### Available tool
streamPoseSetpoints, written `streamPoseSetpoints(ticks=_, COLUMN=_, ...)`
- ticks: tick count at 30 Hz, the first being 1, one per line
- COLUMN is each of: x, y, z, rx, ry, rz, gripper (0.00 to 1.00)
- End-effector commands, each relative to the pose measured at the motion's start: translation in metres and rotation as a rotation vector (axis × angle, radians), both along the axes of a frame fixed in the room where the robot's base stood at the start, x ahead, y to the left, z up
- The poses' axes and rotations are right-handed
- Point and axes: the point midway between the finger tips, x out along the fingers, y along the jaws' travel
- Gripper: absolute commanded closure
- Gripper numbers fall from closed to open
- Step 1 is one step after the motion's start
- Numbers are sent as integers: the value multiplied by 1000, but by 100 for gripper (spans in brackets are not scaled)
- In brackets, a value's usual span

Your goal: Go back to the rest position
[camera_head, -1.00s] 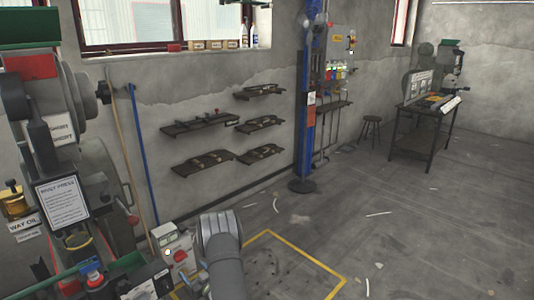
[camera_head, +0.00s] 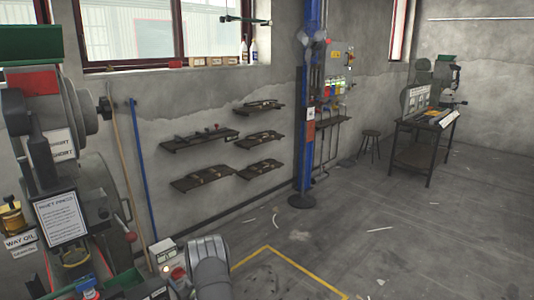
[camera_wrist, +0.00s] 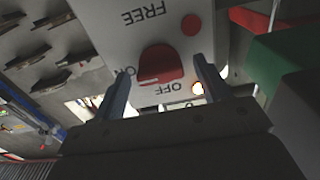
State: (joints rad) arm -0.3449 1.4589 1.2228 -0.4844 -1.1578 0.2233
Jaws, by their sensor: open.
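In the wrist view, my gripper (camera_wrist: 163,66) is open, with its two fingers apart on either side of a red knob (camera_wrist: 160,62). The knob sits on a pale panel (camera_wrist: 115,40) marked FREE and OFF, seen upside down; a third label is partly covered by a finger. I cannot tell whether the fingers touch the knob. In the head view, part of my arm shows at the bottom, and the fingers are not visible there. A small control box (camera_head: 163,250) stands just left of the arm.
The rivet press (camera_head: 90,190) fills the left side of the head view. Wall shelves (camera_head: 202,138) hang behind. A blue post (camera_head: 308,130), a stool (camera_head: 370,138) and a workbench (camera_head: 415,157) stand farther right. The floor (camera_head: 420,240) between is mostly clear.

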Motion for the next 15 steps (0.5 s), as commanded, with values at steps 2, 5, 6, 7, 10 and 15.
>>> streamPoseSetpoints(ticks=2, x=-3, y=-4, z=0, rx=0, ry=0, rz=-1, gripper=31)
streamPoseSetpoints(ticks=5, x=-12, y=-13, z=-1, rx=-1, ry=1, rz=-1, gripper=31)
streamPoseSetpoints(ticks=6, x=-17, y=-18, z=-1, rx=-1, ry=2, rz=-1, gripper=31)
streamPoseSetpoints(ticks=7, x=-20, y=-21, z=-1, rx=-1, ry=3, rz=-1, gripper=31)
streamPoseSetpoints(ticks=10, x=-34, y=-36, z=0, rx=-1, ry=3, rz=-2, gripper=31)
streamPoseSetpoints(ticks=15, x=-59, y=-60, z=-1, rx=-1, ry=4, rz=-2, gripper=31)
